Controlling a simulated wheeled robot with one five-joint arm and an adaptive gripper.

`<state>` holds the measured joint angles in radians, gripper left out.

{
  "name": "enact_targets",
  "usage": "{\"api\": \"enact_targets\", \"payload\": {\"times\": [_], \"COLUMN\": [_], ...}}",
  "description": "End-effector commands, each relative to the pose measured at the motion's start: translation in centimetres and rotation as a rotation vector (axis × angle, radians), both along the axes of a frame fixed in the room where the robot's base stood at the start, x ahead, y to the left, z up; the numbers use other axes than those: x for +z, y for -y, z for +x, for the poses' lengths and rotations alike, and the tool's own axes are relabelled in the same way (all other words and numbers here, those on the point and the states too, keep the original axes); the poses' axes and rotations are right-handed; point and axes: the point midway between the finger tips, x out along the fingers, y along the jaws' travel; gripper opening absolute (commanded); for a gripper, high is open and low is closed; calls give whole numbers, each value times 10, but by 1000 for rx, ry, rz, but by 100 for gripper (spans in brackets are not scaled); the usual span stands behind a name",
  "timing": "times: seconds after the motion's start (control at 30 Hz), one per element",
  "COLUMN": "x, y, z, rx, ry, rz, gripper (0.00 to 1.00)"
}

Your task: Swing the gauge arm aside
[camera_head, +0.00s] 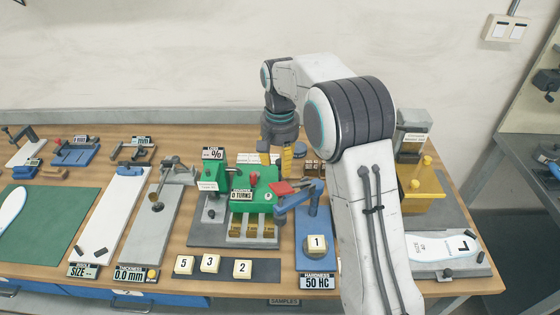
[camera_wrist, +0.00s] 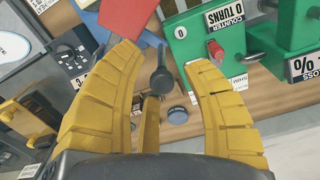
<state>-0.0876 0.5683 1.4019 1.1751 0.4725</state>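A blue swinging arm with a red flat part (camera_head: 283,188) stands on the blue hardness stand (camera_head: 313,251), whose display reads 50 HC. A grey thickness gauge (camera_head: 157,206) with a dark lever stands further left, its display reading 0.0 mm. I cannot tell for sure which one is the gauge arm. My gripper (camera_head: 275,153) points down behind the blue arm, open. In the wrist view its yellow fingers (camera_wrist: 163,60) are apart, with a dark round-ended lever (camera_wrist: 161,80) showing between them. The red part (camera_wrist: 126,15) lies beyond the left finger. I see no clear contact.
A green machine (camera_head: 252,212) with a 0 TURNS counter stands just left of the blue stand. A yellow fixture (camera_head: 422,188) and a white insole (camera_head: 440,246) are at the right, partly behind my arm. Numbered cards (camera_head: 209,263) lie along the front edge.

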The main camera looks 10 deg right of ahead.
Motion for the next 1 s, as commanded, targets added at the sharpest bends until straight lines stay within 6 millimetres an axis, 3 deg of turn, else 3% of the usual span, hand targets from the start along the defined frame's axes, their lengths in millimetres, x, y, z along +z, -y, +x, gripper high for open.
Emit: {"api": "enact_targets", "payload": {"times": [0.43, 1.0], "x": [12, 98], "y": [0, 0], "z": [2, 1], "rx": [0, 0], "ry": [7, 4], "rz": [1, 0], "gripper": [47, 47]}}
